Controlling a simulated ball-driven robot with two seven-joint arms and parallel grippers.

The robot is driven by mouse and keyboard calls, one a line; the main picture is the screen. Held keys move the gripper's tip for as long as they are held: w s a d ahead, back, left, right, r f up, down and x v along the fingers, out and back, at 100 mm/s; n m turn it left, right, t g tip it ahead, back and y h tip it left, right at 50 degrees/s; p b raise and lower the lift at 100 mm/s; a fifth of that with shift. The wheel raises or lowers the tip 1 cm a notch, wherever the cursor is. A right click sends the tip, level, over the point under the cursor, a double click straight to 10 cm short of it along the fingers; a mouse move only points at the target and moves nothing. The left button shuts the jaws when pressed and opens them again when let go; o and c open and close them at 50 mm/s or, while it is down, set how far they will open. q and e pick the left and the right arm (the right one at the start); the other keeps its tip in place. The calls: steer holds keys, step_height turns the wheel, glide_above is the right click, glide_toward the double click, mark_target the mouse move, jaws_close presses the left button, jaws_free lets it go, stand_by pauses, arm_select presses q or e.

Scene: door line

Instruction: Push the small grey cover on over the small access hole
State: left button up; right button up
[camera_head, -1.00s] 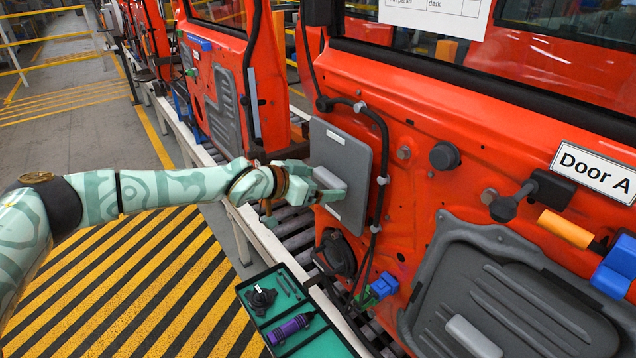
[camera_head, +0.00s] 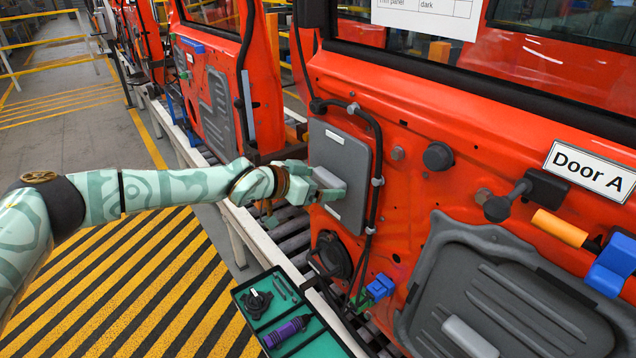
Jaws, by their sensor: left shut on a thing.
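The small grey cover (camera_head: 340,160) is a rounded rectangular panel at the left part of the red door (camera_head: 425,200). It stands upright, close against the door face. My left gripper (camera_head: 322,183) is shut on the raised grip on the front of the cover. The small access hole does not show; the cover may hide it. I cannot tell whether the cover touches the door all round. My right gripper is not in view.
A black cable (camera_head: 377,170) runs just right of the cover. A larger grey panel (camera_head: 510,300) sits lower right. A tray (camera_head: 245,328) with a purple tool (camera_head: 287,331) lies below.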

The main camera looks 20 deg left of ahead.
arm_select(q)
steer(key=shift+f, duration=0.1)
steer(key=o, duration=1.7)
steer(key=shift+s, duration=0.15)
steer(key=shift+a, duration=0.1)
